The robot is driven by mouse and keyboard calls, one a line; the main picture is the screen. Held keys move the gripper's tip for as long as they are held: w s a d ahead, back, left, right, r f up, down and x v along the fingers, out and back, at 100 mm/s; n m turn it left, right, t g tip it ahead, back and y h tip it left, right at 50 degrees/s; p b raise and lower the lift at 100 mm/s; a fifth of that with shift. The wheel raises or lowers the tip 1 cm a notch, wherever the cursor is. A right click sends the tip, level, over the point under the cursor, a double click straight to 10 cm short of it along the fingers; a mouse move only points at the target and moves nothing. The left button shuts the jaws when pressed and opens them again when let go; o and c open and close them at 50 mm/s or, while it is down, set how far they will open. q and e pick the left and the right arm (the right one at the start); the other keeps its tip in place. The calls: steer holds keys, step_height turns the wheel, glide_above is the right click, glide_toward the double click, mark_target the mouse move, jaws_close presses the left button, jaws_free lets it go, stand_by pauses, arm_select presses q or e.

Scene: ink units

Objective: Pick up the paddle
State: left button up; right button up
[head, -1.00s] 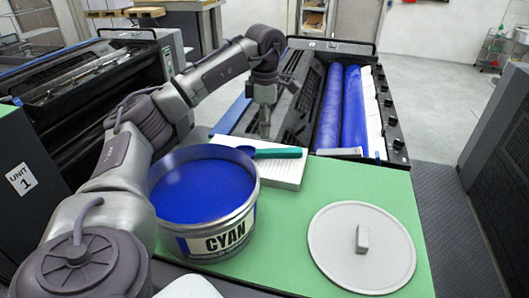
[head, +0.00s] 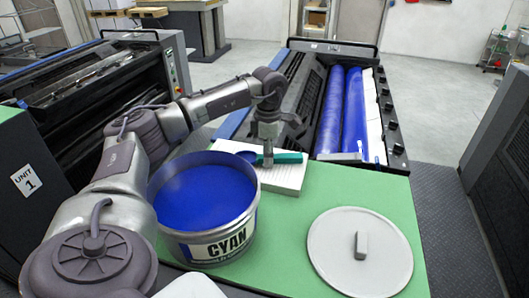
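The paddle (head: 287,157) has a teal handle and a blue-stained end. It lies across a white pad (head: 284,181), just behind the ink can. My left gripper (head: 268,158) points straight down at the paddle, its fingertips overlapping the handle near the blue end. The fingers show edge-on, so I cannot tell whether they are open or shut on it. My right gripper is not in view.
An open CYAN can (head: 224,243) full of blue ink stands just in front of the pad. A round grey lid (head: 338,262) lies at right on the green mat (head: 372,192). The press with blue rollers (head: 354,110) stands behind.

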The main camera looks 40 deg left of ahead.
arm_select(q)
jaws_close()
steer(key=shift+r, duration=0.15)
steer(key=shift+r, duration=0.25)
steer(key=r, duration=0.1)
steer(key=r+b, duration=0.1)
steer(key=w+r, duration=0.1)
steer(key=shift+d+r+b, duration=0.25)
steer(key=shift+r+b, duration=0.1)
steer(key=shift+b, duration=0.05)
steer(key=w+d+r+b, duration=0.1)
steer(key=w+d+r, duration=0.5)
steer(key=w, duration=0.2)
steer(key=shift+w+r, duration=0.3)
steer(key=shift+w, duration=0.05)
